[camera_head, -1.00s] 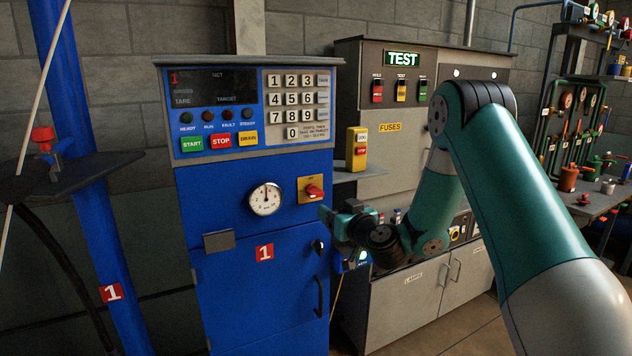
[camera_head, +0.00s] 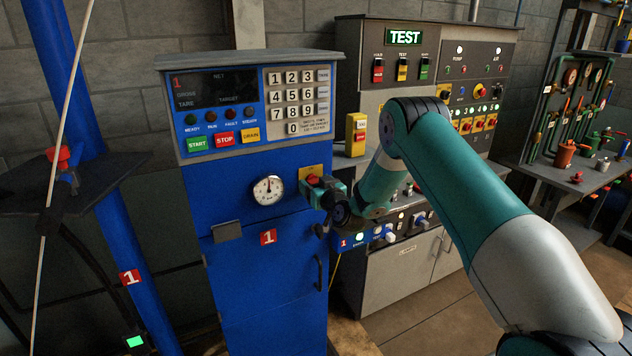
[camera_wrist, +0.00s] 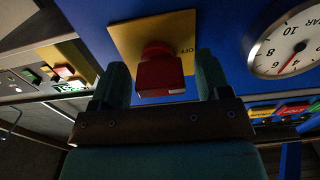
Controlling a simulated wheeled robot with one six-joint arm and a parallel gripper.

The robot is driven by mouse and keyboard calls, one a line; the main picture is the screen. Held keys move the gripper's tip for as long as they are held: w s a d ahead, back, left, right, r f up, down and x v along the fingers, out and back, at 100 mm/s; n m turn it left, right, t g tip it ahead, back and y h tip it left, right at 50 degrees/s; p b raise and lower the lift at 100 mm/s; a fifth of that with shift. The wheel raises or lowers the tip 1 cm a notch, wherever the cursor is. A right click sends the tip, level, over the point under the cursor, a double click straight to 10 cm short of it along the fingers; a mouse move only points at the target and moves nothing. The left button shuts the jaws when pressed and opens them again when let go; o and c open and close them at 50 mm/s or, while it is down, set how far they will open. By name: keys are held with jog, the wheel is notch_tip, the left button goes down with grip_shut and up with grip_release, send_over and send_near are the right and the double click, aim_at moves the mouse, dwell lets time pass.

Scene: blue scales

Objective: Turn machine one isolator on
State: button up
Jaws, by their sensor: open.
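The machine one isolator is a red rotary knob (camera_wrist: 160,76) on a yellow plate (camera_wrist: 126,36) marked OFF. It is on the blue front of machine one (camera_head: 262,320), beside the round dial gauge (camera_head: 268,190). My gripper (camera_wrist: 158,82) is open at the knob, with one finger on each side of it in the wrist view. Whether either finger touches the knob cannot be told. In the head view my gripper (camera_head: 320,186) covers much of the isolator, and only part of the yellow plate (camera_head: 311,171) shows clearly.
The machine's keypad panel (camera_head: 297,100) is above, and its door handle (camera_head: 319,272) is below. A yellow button box (camera_head: 356,134) stands close on the right, by the grey test cabinet (camera_head: 395,280). A blue post (camera_head: 120,240) is on the left.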

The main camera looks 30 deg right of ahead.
jog(key=shift+c, duration=0.4)
jog(key=c, duration=0.8)
jog(key=shift+c, duration=0.2)
jog(key=shift+m+b, duration=0.3)
jog(key=shift+b, duration=0.1)
jog(key=m+b, duration=0.2)
jog(key=m, duration=0.1)
jog(key=shift+f+m+b, duration=0.1)
jog(key=shift+m+b, duration=0.3)
jog(key=m+b, duration=0.2)
jog(key=m, duration=0.4)
jog(key=m+b, duration=0.1)
jog(key=m, duration=0.2)
jog(key=shift+d+r, duration=0.1)
jog(key=shift+r, duration=0.1)
jog(key=shift+d+m, duration=0.1)
jog(key=shift+m, duration=2.2)
